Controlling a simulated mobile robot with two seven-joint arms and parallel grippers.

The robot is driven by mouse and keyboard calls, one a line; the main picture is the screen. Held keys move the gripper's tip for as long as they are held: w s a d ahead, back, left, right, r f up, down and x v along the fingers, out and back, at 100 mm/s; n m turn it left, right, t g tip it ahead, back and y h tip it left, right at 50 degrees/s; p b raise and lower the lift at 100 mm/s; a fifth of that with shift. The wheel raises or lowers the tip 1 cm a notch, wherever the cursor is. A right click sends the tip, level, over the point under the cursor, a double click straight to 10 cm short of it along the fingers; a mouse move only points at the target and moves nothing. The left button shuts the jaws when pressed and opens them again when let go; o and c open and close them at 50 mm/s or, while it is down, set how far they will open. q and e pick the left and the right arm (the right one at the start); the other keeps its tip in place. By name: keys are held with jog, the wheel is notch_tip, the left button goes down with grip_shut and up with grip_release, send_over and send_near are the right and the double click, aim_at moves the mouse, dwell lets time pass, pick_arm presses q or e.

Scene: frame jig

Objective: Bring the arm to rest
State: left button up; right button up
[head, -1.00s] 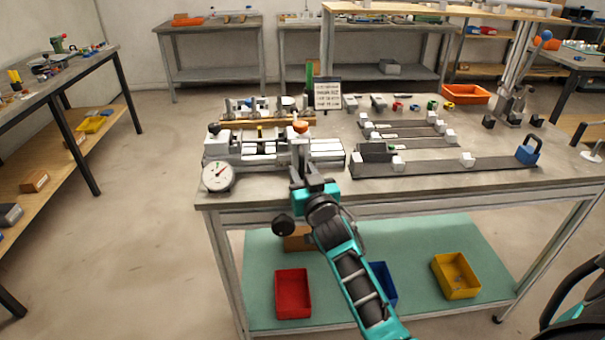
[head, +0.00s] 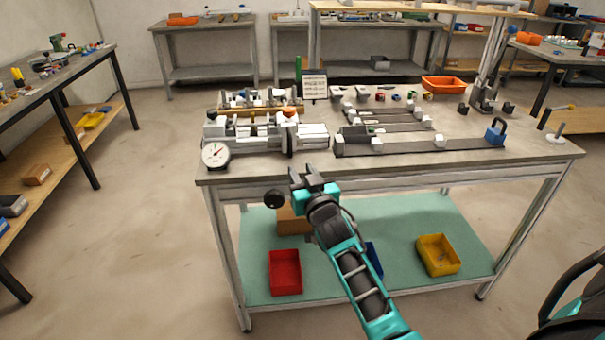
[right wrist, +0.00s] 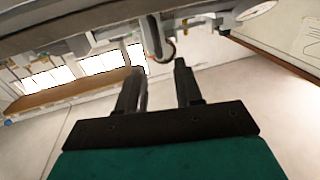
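My right arm reaches up from the lower right of the head view. Its gripper (head: 306,178) is in front of the workbench's (head: 400,170) near edge, apart from the jig. In the right wrist view its two dark fingers (right wrist: 160,88) stand apart with nothing between them, so it is open and empty. The frame jig (head: 260,135) sits on the bench top behind the gripper, with a round dial gauge (head: 215,155) at its front left corner. My left gripper is not in view.
The bench top holds long rails with white blocks (head: 420,145), a blue padlock-shaped block (head: 495,132), an orange tray (head: 444,84) and a sign (head: 314,87). The lower shelf holds a red bin (head: 285,272) and a yellow bin (head: 438,254). Floor left of the bench is clear.

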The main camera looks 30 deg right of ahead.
jog(key=shift+s, duration=0.2)
dwell(0.4)
jog(key=s+a+f+n+g+y, duration=0.1)
jog(key=s+a+f+g+y, duration=0.1)
jog(key=s+a+f, duration=0.3)
jog(key=s+a+f+n+g+y, duration=0.2)
jog(key=s+a+f, duration=0.2)
jog(key=s, duration=0.8)
jog(key=s+a+f+n+g+y, duration=0.2)
jog(key=s+a+f, duration=0.3)
jog(key=s+f, duration=0.3)
jog(key=shift+s+a+g, duration=0.35)
jog(key=shift+s+g, duration=0.05)
jog(key=shift+s, duration=0.45)
jog(key=shift+o, duration=0.2)
jog(key=shift+f, duration=0.1)
